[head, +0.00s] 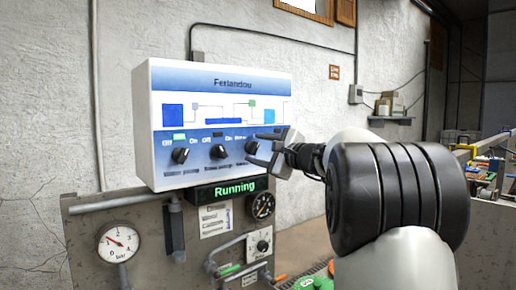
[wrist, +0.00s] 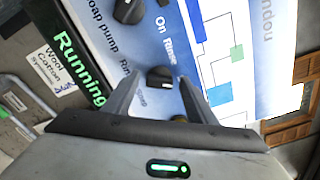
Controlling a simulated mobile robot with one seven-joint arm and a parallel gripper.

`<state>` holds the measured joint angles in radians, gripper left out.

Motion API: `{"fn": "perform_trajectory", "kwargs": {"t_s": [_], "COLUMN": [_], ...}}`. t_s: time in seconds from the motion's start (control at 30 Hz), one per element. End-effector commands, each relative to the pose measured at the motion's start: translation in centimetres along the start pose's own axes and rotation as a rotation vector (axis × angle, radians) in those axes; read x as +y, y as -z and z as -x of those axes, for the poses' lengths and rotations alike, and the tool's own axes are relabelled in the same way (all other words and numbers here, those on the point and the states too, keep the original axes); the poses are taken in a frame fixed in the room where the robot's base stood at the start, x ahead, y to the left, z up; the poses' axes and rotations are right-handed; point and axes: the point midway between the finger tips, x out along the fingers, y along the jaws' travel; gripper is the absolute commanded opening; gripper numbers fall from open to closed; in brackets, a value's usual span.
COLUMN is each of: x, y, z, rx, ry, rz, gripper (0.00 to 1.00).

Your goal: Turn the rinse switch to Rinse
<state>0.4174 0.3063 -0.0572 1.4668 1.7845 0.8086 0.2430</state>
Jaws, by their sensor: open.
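The white control panel (head: 222,82) hangs on the wall, with a row of black rotary knobs along its lower part. The rightmost knob, the rinse switch (head: 252,148), is partly hidden by my gripper (head: 256,148). In the wrist view, the rinse switch (wrist: 160,77) lies between the tips of my open gripper (wrist: 160,80), with the word "Rinse" printed close by. The fingers are on either side of the knob; I cannot tell whether they touch it. Its exact pointer direction is too small to read.
The middle knob (head: 217,151) and left knob (head: 180,155) sit to the left. Below, a display (head: 228,189) reads "Running" in green. Gauges (head: 120,242) and pipes are on the grey board underneath. A cluttered bench (head: 490,165) stands far right.

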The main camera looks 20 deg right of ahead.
Motion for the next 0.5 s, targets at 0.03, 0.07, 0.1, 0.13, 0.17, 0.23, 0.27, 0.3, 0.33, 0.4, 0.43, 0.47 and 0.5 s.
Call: {"fn": "perform_trajectory", "kwargs": {"t_s": [0.03, 0.07, 0.1, 0.13, 0.17, 0.23, 0.27, 0.3, 0.33, 0.4, 0.43, 0.47, 0.5], "x": [0.01, 0.02, 0.02, 0.02, 0.02, 0.02, 0.02, 0.01, 0.01, 0.01, 0.01, 0.01, 0.01], "y": [0.0, 0.0, 0.0, -0.01, -0.01, -0.01, -0.02, -0.02, -0.02, -0.03, -0.03, -0.03, -0.03], "z": [-0.09, -0.1, -0.1, -0.09, -0.09, -0.08, -0.08, -0.07, -0.07, -0.06, -0.06, -0.06, -0.06], "rx": [0.0, 0.0, 0.0, 0.0, 0.0, 0.0, -0.001, -0.001, -0.001, -0.001, -0.001, -0.001, -0.001], "ry": [0.0, 0.0, 0.0, 0.0, 0.0, 0.0, 0.0, 0.0, 0.0, 0.0, 0.0, 0.0, 0.0], "rz": [0.0, 0.0, 0.0, 0.0, 0.0, 0.0, 0.0, 0.0, 0.0, 0.0, 0.0, 0.0, 0.0], "gripper": [0.52, 0.52, 0.52, 0.52, 0.52, 0.52, 0.47, 0.4, 0.35, 0.23, 0.18, 0.13, 0.1]}}
